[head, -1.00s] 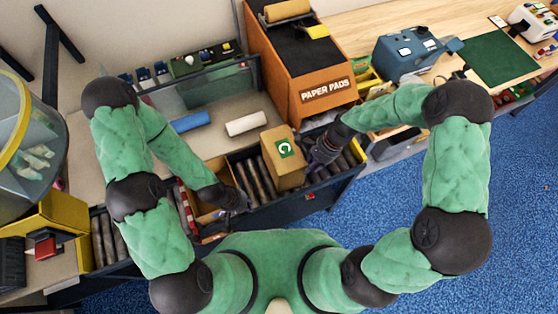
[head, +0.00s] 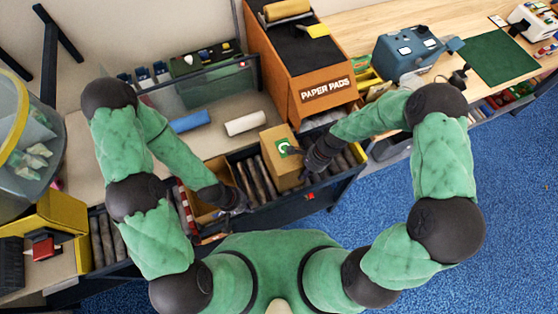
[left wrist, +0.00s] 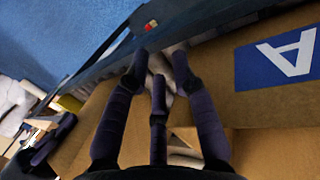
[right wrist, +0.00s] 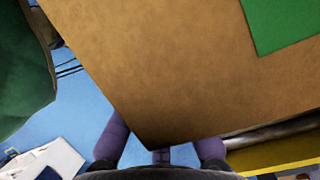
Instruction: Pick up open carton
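An open brown carton (head: 200,203) stands at the left of the conveyor, with its inside showing in the head view. My left gripper (head: 236,202) is at its right side; in the left wrist view the gripper (left wrist: 160,68) has its fingers spread, close to brown cardboard with a blue A label (left wrist: 280,60). A closed carton with a green C label (head: 272,153) stands on the rollers to the right. My right gripper (head: 316,160) is at that carton's right side. In the right wrist view its fingers are spread, their tips hidden behind the carton (right wrist: 180,70).
Dark rollers (head: 256,180) run under and between the cartons. A blue roll (head: 191,121) and a white roll (head: 245,123) lie on the bench behind. An orange PAPER PADS box (head: 300,80) stands at the back. A red-and-white striped part (head: 187,208) is left of the open carton.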

